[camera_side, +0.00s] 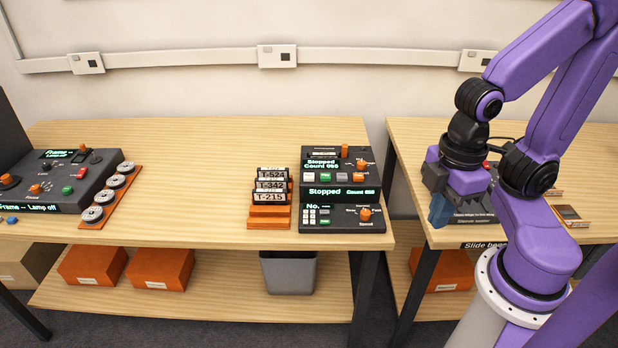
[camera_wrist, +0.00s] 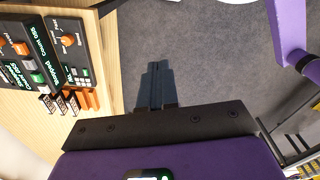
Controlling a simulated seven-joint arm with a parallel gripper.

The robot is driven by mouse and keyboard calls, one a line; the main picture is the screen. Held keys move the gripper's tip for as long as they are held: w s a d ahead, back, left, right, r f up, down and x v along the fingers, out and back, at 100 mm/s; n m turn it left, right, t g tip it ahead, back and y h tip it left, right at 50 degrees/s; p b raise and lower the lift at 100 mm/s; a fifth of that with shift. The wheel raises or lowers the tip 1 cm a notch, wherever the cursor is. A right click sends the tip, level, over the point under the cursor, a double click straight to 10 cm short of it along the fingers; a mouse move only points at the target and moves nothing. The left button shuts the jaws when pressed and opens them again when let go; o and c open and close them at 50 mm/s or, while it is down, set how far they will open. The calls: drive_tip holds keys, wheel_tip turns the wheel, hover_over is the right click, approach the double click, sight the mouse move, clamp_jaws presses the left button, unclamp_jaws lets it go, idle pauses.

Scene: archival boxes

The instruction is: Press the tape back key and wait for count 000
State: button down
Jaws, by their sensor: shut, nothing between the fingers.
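The tape machine (camera_side: 342,222) is a dark unit at the right end of the left table. Its display (camera_side: 340,191) reads "Stopped" with a count whose digits are too small to read surely. The machine also shows at the left of the wrist view (camera_wrist: 78,48). My gripper (camera_side: 438,212) is shut and empty, to the right of the machine and well apart from it. In the wrist view its fingers (camera_wrist: 155,68) are together over the grey floor.
An orange rack (camera_side: 268,223) of labelled tapes stands left of the machine. Another dark console (camera_side: 70,180) and an orange strip of reels (camera_side: 108,197) are at the far left. The table (camera_side: 190,185) between is clear. A gap separates the two tables.

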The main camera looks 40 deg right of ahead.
drive_tip(key=shift+a, duration=0.1)
drive_tip(key=w+a+f+m+t+y, duration=0.1)
drive_tip(key=w+a+m+t+y, duration=0.15)
drive_tip(key=w+m, duration=0.6)
drive_tip(key=w+a+f+m+t+y, duration=0.15)
drive_tip(key=w+a+m, duration=0.25)
drive_tip(key=w, duration=1)
drive_tip(key=m+t+h, duration=0.5)
drive_tip(key=m+h, duration=0.1)
drive_tip(key=m, duration=0.5)
hover_over(312, 177)
wheel_tip(312, 177, down, 3)
drive_tip(key=shift+w, duration=0.1)
drive_tip(key=shift+f, duration=4.35)
